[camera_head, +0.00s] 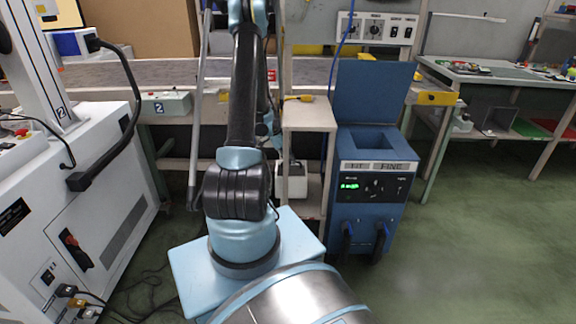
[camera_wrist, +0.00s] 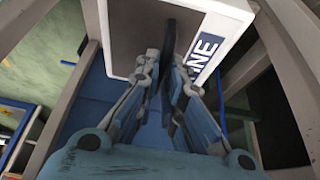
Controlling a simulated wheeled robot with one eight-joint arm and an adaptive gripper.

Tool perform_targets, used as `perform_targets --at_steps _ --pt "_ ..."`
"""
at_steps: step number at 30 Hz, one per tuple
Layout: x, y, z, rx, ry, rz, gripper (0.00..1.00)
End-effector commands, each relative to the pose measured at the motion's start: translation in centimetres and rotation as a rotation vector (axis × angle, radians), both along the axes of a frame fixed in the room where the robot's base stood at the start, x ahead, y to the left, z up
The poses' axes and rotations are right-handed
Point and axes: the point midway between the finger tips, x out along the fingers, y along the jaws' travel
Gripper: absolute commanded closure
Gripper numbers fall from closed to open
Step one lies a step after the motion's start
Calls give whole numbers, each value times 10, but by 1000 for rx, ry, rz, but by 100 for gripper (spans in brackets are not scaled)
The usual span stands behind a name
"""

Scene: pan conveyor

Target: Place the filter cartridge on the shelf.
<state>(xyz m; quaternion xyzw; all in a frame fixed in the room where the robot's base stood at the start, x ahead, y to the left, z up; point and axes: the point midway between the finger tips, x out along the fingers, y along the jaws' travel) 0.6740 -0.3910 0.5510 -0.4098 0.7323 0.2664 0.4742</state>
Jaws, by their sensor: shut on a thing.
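The filter cartridge (camera_wrist: 130,30) is a pale box with a dark grip fin and a dark blue label reading "INE" on its side. It fills the top of the wrist view, partly cut off by the frame edge. My gripper (camera_wrist: 168,82) is shut on the dark fin, with one finger on each side. The beige shelf stand (camera_head: 309,116) is in the middle of the head view, left of the blue machine. Its posts appear close around my gripper in the wrist view. In the head view my arm hides most of my gripper. A pale box shows low inside the stand; I cannot tell whether it is the held cartridge.
The blue machine (camera_head: 371,201) with an open top and a "FINE" label stands against the stand's right side. A white cabinet (camera_head: 85,190) is at the left. The conveyor (camera_head: 180,73) runs behind. Green floor (camera_head: 480,245) is clear at the right.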

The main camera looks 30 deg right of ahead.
Motion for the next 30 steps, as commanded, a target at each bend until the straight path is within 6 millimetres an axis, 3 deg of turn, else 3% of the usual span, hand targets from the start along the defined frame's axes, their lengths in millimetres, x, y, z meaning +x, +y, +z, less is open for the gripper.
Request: perform_targets --at_steps 6,17,18,20,30 --pt "-2 -3 -19 -1 0 -1 100" --pt "-2 -3 -22 0 0 0 100" --pt "-2 -3 -22 0 0 0 85" --pt "-2 -3 -22 0 0 0 71" --pt "-2 -3 -22 0 0 0 71"
